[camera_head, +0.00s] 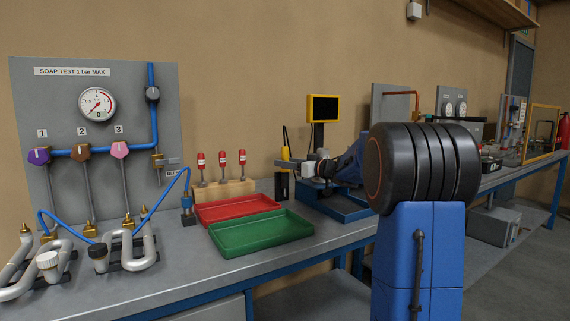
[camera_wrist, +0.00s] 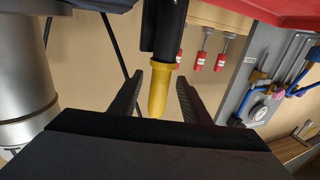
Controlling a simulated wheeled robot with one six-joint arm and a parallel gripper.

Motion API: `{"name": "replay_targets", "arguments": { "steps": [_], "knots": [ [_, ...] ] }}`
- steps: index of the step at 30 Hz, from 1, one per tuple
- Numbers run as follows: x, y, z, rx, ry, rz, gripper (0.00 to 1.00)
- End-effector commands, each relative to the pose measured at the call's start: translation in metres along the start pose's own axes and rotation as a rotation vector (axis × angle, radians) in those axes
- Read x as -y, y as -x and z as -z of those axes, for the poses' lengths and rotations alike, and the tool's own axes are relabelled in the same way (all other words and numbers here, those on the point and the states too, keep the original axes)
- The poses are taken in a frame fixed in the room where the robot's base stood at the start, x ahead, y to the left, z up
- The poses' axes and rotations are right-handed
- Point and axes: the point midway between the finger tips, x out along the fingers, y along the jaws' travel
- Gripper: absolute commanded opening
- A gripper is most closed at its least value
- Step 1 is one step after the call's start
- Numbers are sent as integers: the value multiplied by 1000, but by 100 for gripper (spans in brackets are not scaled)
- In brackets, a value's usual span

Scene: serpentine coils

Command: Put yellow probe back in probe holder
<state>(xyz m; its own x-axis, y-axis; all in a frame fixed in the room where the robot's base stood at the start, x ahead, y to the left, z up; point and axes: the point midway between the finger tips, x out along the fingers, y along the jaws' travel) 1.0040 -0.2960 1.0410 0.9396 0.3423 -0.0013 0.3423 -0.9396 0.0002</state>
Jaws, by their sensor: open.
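The yellow probe (camera_head: 285,153) stands upright with its lower part at the black probe holder (camera_head: 281,186), beside the monitor stand. In the wrist view, which is turned upside down, the yellow probe (camera_wrist: 158,92) points down from the dark holder (camera_wrist: 163,25). My gripper (camera_wrist: 170,76) is open, with one finger on each side of the yellow end. Narrow gaps show between the fingers and the probe. In the head view my gripper (camera_head: 297,166) is small, just right of the probe. How deep the probe sits in the holder is hidden.
A red tray (camera_head: 238,209) and a green tray (camera_head: 262,232) lie left of the holder. A wooden block (camera_head: 224,189) with red-topped tools stands behind them. A yellow-framed monitor (camera_head: 323,108) rises behind my arm. A blue tray (camera_head: 345,215) lies below it.

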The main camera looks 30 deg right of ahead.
Motion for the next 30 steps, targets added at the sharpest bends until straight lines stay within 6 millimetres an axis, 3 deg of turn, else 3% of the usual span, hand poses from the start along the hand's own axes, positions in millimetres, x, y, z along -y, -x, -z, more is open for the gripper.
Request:
{"name": "replay_targets", "arguments": {
  "steps": [21,30],
  "knots": [
    [-1,137,0,-1,-1,-4,43],
    [0,160,0,0,0,-2,43]
  ]
}}
